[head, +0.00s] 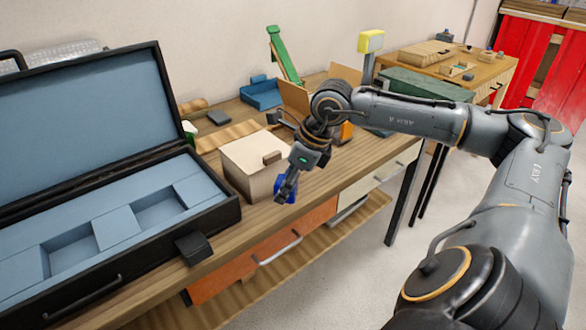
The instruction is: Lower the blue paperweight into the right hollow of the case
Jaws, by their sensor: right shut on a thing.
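The black case (231,213) stands open on the workbench at the left, its lid raised, with light-blue lining inside. The right hollow (166,208) of the case is a square recess in that lining and looks empty. My right gripper (286,190) is shut on the blue paperweight (279,187). It holds the paperweight near the bench's front edge, to the right of the case and in front of the cream box. The fingers hide part of the paperweight. My left gripper is not in view.
A cream box (245,170) stands between the case and my right gripper. A small black block (194,248) is at the case's front right corner. Behind are a blue tray (262,95), a green piece (285,55) and a dark flat block (218,117).

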